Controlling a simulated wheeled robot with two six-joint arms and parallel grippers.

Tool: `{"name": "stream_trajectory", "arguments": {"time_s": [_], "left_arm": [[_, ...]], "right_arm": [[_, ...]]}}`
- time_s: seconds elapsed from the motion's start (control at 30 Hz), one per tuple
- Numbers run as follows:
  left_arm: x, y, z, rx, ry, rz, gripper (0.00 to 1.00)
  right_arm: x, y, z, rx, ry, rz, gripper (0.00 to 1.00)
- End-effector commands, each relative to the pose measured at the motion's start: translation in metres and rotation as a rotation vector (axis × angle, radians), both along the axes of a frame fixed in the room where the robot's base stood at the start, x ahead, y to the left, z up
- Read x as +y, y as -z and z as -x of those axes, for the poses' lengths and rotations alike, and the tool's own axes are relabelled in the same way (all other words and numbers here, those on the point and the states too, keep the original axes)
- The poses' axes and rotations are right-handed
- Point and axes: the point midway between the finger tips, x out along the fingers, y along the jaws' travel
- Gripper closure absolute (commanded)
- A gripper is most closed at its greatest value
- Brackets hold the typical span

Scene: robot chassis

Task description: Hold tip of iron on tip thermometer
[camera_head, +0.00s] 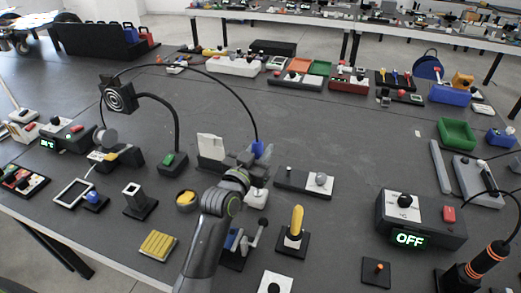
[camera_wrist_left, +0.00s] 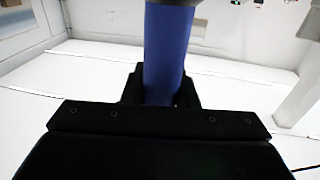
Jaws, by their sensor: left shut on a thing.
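My left gripper (camera_head: 252,160) is shut on the blue handle (camera_head: 258,148) of a soldering iron, near the middle of the table. In the left wrist view the blue handle (camera_wrist_left: 167,55) stands upright between the black jaws (camera_wrist_left: 160,90). A black cable arcs from the handle to the left. The iron's tip is hidden in both views. I cannot tell for sure which device is the tip thermometer. A grey-white device (camera_head: 211,147) stands just left of the gripper, partly hidden by it. My right gripper is not in view.
A station with a green display (camera_head: 68,137) stands at the left. Another station reading OFF (camera_head: 410,220) stands at the right, near an orange-handled iron (camera_head: 490,258). A fume extractor (camera_head: 118,95), a yellow-handled device (camera_head: 296,225) and a switch box (camera_head: 305,182) stand around my left arm.

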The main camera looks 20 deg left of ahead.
Motion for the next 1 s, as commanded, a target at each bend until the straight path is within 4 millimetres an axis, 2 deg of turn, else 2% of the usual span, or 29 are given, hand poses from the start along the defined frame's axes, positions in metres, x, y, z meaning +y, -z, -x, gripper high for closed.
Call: {"name": "stream_trajectory", "arguments": {"time_s": [0.47, 1.0], "left_arm": [[0.000, -0.004, 0.000, -0.002, 0.000, 0.000, 0.94], [0.000, -0.068, 0.000, -0.002, 0.000, 0.000, 0.94]], "right_arm": [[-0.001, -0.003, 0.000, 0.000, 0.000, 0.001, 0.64], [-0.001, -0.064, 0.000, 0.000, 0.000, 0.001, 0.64]]}}
